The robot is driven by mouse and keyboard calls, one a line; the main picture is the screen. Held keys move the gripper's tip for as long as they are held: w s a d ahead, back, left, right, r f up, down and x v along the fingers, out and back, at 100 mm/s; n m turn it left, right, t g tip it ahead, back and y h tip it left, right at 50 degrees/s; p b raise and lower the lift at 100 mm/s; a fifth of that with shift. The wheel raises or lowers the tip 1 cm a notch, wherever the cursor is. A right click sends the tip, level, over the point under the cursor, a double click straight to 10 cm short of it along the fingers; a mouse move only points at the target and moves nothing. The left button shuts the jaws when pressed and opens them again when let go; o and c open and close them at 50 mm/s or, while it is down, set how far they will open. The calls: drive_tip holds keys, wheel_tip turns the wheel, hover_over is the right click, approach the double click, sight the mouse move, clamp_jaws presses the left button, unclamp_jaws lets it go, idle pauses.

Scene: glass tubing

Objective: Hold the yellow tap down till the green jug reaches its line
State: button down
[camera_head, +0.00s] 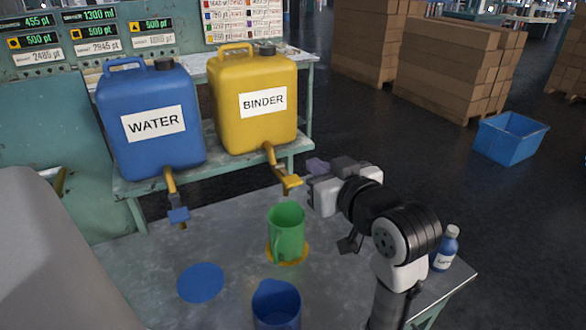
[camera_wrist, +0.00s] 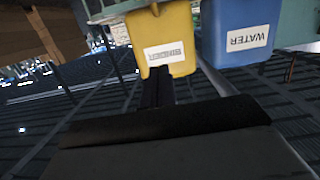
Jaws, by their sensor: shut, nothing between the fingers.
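The yellow tap (camera_head: 289,182) hangs on a pipe from the yellow BINDER container (camera_head: 252,120), which also shows upside down in the wrist view (camera_wrist: 160,28). The green jug (camera_head: 286,236) stands upright on a yellow disc (camera_head: 300,256), below the tap. Its line and fill level cannot be made out. My gripper (camera_head: 309,186) is shut and empty, just right of the tap at about its height. I cannot tell whether it touches the tap. In the wrist view, the dark fingers (camera_wrist: 156,90) point toward the BINDER container; the tap is not visible there.
The blue WATER container (camera_head: 150,150) with its blue tap (camera_head: 179,215) stands left on the shelf. A blue disc (camera_head: 200,284) and a blue jug (camera_head: 275,312) are in front. A small blue bottle (camera_head: 446,248) stands near the table's right edge.

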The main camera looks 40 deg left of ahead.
drive_tip(key=shift+w+d+f+g+h, duration=0.15)
drive_tip(key=shift+d+f+g+h, duration=0.25)
drive_tip(key=shift+d+f+h, duration=0.25)
drive_tip(key=shift+a+f, duration=0.1)
drive_tip(key=shift+a, duration=0.05)
drive_tip(key=p, duration=0.4)
hover_over(287, 175)
drive_tip(key=s+d, duration=0.2)
drive_tip(key=d, duration=0.2)
wheel_tip(287, 175, down, 2)
drive_tip(key=shift+w+d+f, duration=0.1)
drive_tip(key=shift+d+f, duration=0.05)
drive_tip(key=shift+f, duration=0.95)
drive_tip(key=shift+w+d+f, duration=0.1)
drive_tip(key=shift+d+f, duration=0.05)
drive_tip(key=shift+f, duration=0.95)
